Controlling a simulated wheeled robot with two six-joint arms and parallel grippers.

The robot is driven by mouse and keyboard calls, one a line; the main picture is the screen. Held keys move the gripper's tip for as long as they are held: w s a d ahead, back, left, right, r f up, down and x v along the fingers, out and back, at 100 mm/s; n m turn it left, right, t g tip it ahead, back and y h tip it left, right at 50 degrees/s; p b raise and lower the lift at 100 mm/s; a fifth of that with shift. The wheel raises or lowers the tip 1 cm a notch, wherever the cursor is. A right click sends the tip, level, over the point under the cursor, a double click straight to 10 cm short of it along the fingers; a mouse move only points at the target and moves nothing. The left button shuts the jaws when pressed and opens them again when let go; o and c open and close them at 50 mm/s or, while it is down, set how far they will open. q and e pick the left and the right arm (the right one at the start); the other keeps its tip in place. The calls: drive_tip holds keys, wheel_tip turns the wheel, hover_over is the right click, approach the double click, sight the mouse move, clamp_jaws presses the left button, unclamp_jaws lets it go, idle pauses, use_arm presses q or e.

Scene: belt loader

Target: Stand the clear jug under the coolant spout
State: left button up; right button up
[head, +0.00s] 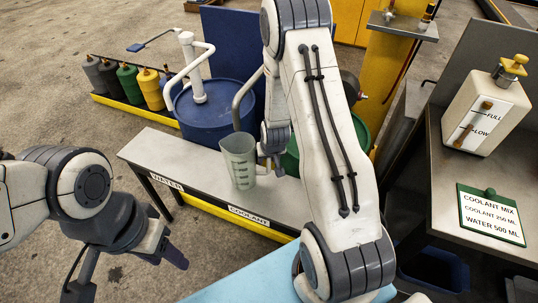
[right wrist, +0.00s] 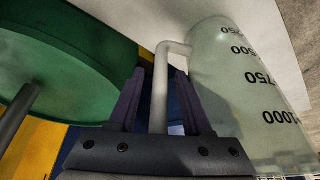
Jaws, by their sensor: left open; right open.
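The clear jug (head: 238,163) stands upright on the grey bench, behind the COOLANT label. In the right wrist view its marked wall (right wrist: 245,90) fills the right side. The grey coolant spout (head: 241,100) bends down, its lower end showing right at the jug's rim; I cannot tell the exact depth. My right gripper (right wrist: 160,76) is open, with its fingers on either side of the jug's pale handle (right wrist: 160,95). In the head view my right arm partly hides this gripper. My left gripper (head: 130,278) is open and empty, low at the left, away from the bench.
The bench (head: 190,155) has bare room left of the jug, by the WATER label. A blue drum (head: 215,118) with a white spout (head: 193,65) stands behind it. A green drum (head: 289,158) is partly behind my arm. A coolant mix sign (head: 490,215) lies right.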

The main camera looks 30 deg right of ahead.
drive_tip(key=p+v, duration=0.2)
drive_tip(key=v, duration=1)
drive_tip(key=s+a+r+n+g+y, duration=0.1)
drive_tip(key=s+a+r+n, duration=0.25)
drive_tip(key=a, duration=0.55)
drive_tip(key=s+a+r+n+g+y, duration=0.1)
drive_tip(key=s+a+r+n, duration=0.3)
drive_tip(key=a, duration=0.5)
drive_tip(key=s+a+r+n+g, duration=0.1)
drive_tip(key=s+a+r+n, duration=0.1)
drive_tip(key=s, duration=0.5)
drive_tip(key=s+a+r+n+g, duration=0.1)
drive_tip(key=s+a+r, duration=0.2)
drive_tip(key=s, duration=0.5)
drive_tip(key=shift+s+r+n, duration=0.15)
drive_tip(key=shift+r+n, duration=0.2)
drive_tip(key=shift+r, duration=0.3)
wheel_tip(320, 180, up, 4)
drive_tip(key=p, duration=0.4)
drive_tip(key=shift+r, duration=0.25)
